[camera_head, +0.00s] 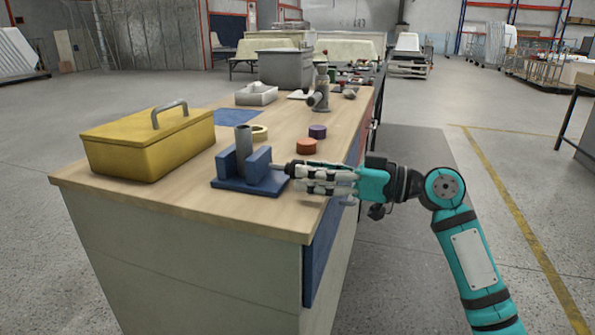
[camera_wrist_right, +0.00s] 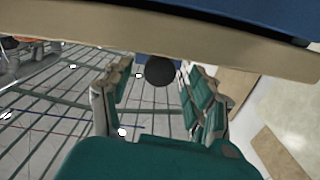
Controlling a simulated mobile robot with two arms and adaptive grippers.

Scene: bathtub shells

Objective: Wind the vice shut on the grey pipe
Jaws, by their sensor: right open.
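The blue vice (camera_head: 226,184) stands near the front right corner of the wooden bench. The grey pipe (camera_head: 243,141) stands upright between its two blue jaws; I cannot tell whether both jaws touch it. My right gripper (camera_head: 300,177) is at the right side of the vice, level with its screw end, fingers pointing left at it. In the right wrist view, a dark round knob (camera_wrist_right: 160,71) shows between the open fingers (camera_wrist_right: 157,88), with a bit of blue behind it. The fingers stand apart from the knob on both sides. My left gripper is not in view.
A yellow box (camera_head: 140,150) with a grey handle stands left of the vice. The bench edge (camera_head: 300,240) runs close below my right gripper.

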